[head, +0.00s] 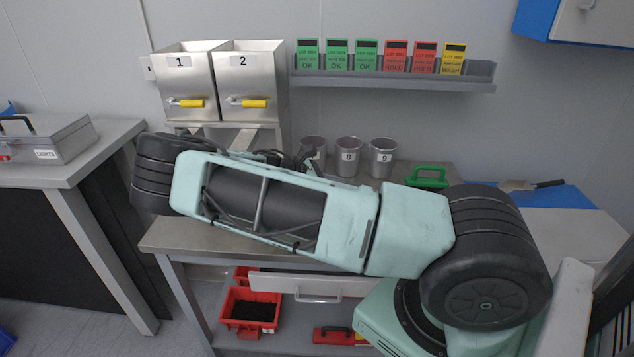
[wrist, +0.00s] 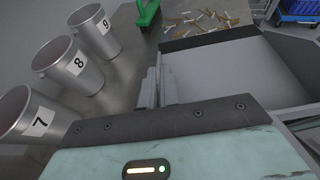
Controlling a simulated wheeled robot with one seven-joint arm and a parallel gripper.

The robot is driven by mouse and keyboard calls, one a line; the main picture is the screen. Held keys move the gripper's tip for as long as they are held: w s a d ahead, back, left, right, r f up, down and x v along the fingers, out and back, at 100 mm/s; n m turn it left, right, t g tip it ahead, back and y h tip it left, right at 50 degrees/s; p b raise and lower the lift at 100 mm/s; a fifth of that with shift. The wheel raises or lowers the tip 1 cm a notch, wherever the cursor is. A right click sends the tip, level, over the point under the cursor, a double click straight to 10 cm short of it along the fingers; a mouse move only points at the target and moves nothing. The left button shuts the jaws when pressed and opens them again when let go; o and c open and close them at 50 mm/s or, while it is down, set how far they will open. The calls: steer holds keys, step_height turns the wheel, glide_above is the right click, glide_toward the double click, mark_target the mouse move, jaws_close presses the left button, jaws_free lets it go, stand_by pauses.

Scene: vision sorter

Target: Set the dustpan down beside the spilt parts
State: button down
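The dustpan (wrist: 235,72) is a wide grey pan with a black front lip. In the wrist view it extends to the right of my gripper (wrist: 160,84), lip toward the spilt parts. My fingers are close together at the pan's left side and appear shut on it; the exact grip is partly hidden. The spilt parts (wrist: 203,20) are small tan and whitish pieces scattered on the bench top, beyond the lip. In the head view my arm hides the gripper, pan and parts.
Metal cups 7 (wrist: 30,118), 8 (wrist: 68,66) and 9 (wrist: 95,32) stand left of my gripper. A green-handled item (head: 428,176) lies on the bench (head: 190,237). A drawer (head: 300,284) is below.

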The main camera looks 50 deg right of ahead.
steer(key=shift+f+b, duration=2.4)
steer(key=shift+f, duration=0.45)
steer(key=shift+f+b, duration=0.3)
steer(key=shift+f, duration=0.6)
steer(key=c, duration=1.6)
jaws_free()
steer(key=shift+o, duration=0.2)
steer(key=b+v, duration=0.2)
steer(key=v, duration=1.5)
steer(key=shift+b, duration=0.4)
steer(key=shift+w+a+r, duration=0.1)
steer(key=shift+r, duration=0.05)
